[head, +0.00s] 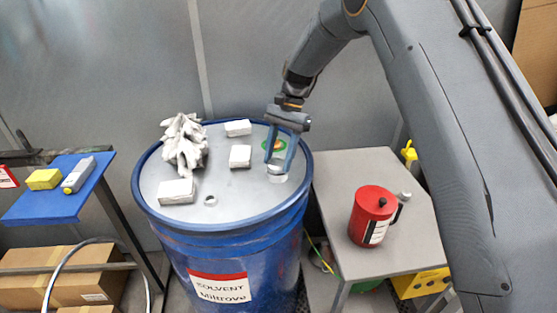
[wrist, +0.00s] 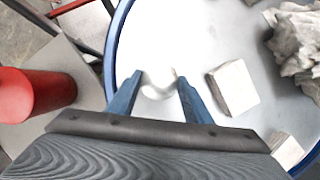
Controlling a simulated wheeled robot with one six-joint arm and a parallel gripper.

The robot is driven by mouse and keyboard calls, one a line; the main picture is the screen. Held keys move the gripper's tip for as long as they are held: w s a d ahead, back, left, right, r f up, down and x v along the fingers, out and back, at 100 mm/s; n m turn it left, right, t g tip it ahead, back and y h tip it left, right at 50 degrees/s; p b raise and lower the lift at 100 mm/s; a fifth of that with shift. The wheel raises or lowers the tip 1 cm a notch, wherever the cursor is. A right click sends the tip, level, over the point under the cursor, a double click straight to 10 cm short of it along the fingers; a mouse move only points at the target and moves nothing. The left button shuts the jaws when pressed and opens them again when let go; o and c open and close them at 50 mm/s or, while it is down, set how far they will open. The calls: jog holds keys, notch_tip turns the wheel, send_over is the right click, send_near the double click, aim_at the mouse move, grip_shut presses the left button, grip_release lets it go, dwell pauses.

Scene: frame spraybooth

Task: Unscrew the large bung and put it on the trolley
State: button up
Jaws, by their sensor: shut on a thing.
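My gripper (head: 278,160) points down at the right side of the blue drum's lid. Its blue fingers are shut on a pale, silvery round bung (head: 276,169), which shows between the fingertips in the wrist view (wrist: 158,80). I cannot tell whether the bung is still seated in the lid or just above it. The blue drum (head: 170,232), labelled "SOLVENT", stands upright. A grey-topped table (head: 345,170), which may be the trolley, stands right of the drum; its wheels are not visible.
White blocks (head: 177,191) and a crumpled rag (head: 185,145) lie on the lid near a small round fitting (head: 210,200). A red can (head: 373,215) stands on the grey table, with bare top around it. A blue-topped stand (head: 60,205) is at left.

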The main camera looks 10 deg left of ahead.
jog(key=shift+a+f+n+g+h+b, duration=0.15)
jog(key=shift+n+h+b, duration=0.1)
jog(key=shift+n, duration=0.25)
jog(key=shift+a+n+g+h+b, duration=0.15)
jog(key=shift+n+b, duration=0.1)
jog(key=shift+n, duration=0.25)
jog(key=n+h, duration=0.1)
jog(key=n, duration=0.1)
jog(key=shift+d+n+b, duration=0.15)
jog(key=shift+n+b, duration=0.15)
jog(key=o, duration=0.7)
